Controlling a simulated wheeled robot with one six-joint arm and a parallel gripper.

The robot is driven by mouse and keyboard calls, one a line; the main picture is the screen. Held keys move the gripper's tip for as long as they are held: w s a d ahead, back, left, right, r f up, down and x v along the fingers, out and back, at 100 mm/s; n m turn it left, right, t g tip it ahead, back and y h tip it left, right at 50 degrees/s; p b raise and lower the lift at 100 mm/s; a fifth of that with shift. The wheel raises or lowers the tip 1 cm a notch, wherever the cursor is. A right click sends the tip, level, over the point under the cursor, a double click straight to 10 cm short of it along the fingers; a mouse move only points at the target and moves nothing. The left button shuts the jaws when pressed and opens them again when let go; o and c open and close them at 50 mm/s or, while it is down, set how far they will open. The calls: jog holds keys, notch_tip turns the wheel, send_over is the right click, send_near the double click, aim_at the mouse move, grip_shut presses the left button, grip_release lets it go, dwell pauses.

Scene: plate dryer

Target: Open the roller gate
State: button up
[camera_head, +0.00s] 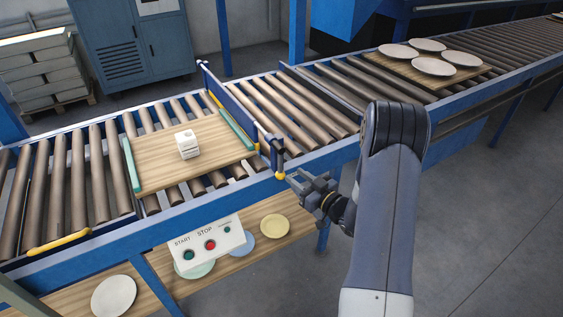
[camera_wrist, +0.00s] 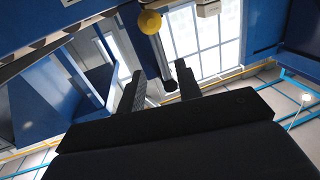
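The blue roller gate (camera_head: 236,112) stands across the roller conveyor, just right of a wooden board. A short lever with a yellow ball end (camera_head: 280,176) is at its near end, by the conveyor's front rail. My gripper (camera_head: 297,183) is just right of this lever, close to the ball. In the wrist view my gripper (camera_wrist: 160,75) has its two dark fingers spread apart. A grey rod (camera_wrist: 160,58) with a yellow ball (camera_wrist: 149,22) shows in the gap between and beyond the fingers. I cannot tell whether they touch.
The wooden board (camera_head: 165,170) carries a white block (camera_head: 187,144) on the rollers. A control panel (camera_head: 210,245) with green and red buttons hangs on the front. Plates lie on a lower shelf (camera_head: 250,248). Another board with several plates (camera_head: 433,65) is at the back right. Floor is clear at right.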

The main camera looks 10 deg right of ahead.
aim_at(280, 171)
jog(key=p+x, duration=0.1)
jog(key=x, duration=0.7)
jog(key=shift+w+a, duration=0.1)
jog(key=shift+w, duration=0.05)
grip_shut()
dwell(0.3)
